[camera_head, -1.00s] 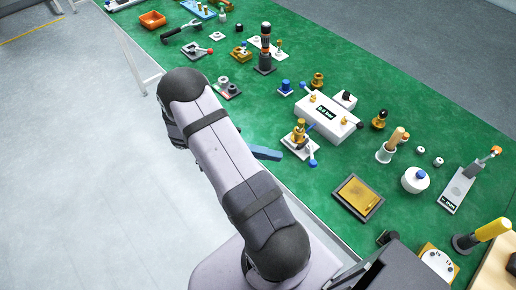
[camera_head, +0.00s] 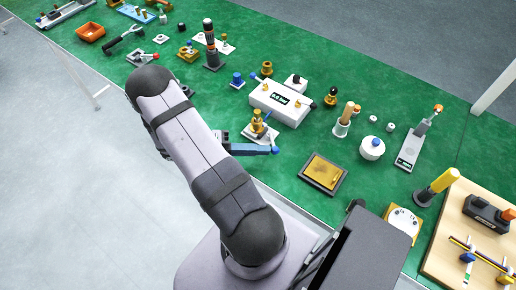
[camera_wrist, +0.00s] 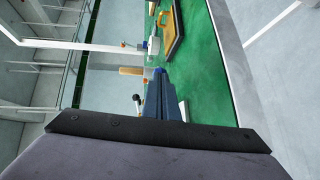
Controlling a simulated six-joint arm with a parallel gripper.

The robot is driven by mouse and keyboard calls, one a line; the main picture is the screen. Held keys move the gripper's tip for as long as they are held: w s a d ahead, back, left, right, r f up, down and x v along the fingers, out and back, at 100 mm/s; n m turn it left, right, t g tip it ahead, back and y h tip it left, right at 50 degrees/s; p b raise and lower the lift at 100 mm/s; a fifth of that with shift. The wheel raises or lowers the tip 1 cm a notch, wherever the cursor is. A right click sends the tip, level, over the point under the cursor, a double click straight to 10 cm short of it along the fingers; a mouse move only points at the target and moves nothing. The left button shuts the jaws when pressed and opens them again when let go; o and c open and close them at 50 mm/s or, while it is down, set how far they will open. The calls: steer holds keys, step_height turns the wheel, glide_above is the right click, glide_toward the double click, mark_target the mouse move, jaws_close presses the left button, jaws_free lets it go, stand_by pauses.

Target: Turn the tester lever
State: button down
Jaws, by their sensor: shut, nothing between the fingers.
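I cannot tell whether this is the tester lever. A white box (camera_head: 279,103) with a dark label and a small black knob stands just behind it. My gripper (camera_head: 262,150) is blue and shut with nothing held. The fitting is mostly hidden there.
A dark-framed tray with a yellow inside (camera_head: 323,173) lies to the right. A white pot (camera_head: 372,149) and a cup with wooden handles (camera_head: 343,125) stand beyond it. A blue-topped part (camera_head: 237,81) is behind left. Green table (camera_head: 300,150) is bare between the plate and tray.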

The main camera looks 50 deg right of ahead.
steer(key=shift+s, duration=0.15)
steer(key=shift+s+d+n+t+h, duration=0.15)
steer(key=shift+s+n+t+h, duration=0.4)
steer(key=shift+n+t+h, duration=0.3)
steer(key=shift+s+d+n+t+h, duration=0.25)
steer(key=shift+s+n+t+h, duration=0.25)
steer(key=shift+n+t, duration=0.2)
steer(key=s+d+b, duration=0.2)
steer(key=b, duration=0.1)
steer(key=shift+s+d+f, duration=0.15)
steer(key=shift+s, duration=0.2)
steer(key=shift+r+b+x, duration=0.1)
steer(key=shift+b+x, duration=0.4)
steer(key=shift+x, duration=0.15)
steer(key=shift+r+b+x, duration=0.15)
steer(key=shift+b+x, duration=0.3)
steer(key=shift+x, duration=0.15)
steer(key=shift+d+r, duration=0.15)
steer(key=shift+d, duration=0.05)
steer(key=shift+a, duration=0.1)
steer(key=a+r+b, duration=0.1)
steer(key=a+r, duration=0.1)
steer(key=a, duration=1.1)
steer(key=shift+a+r, duration=0.3)
steer(key=shift+r, duration=0.05)
steer(key=shift+s, duration=0.15)
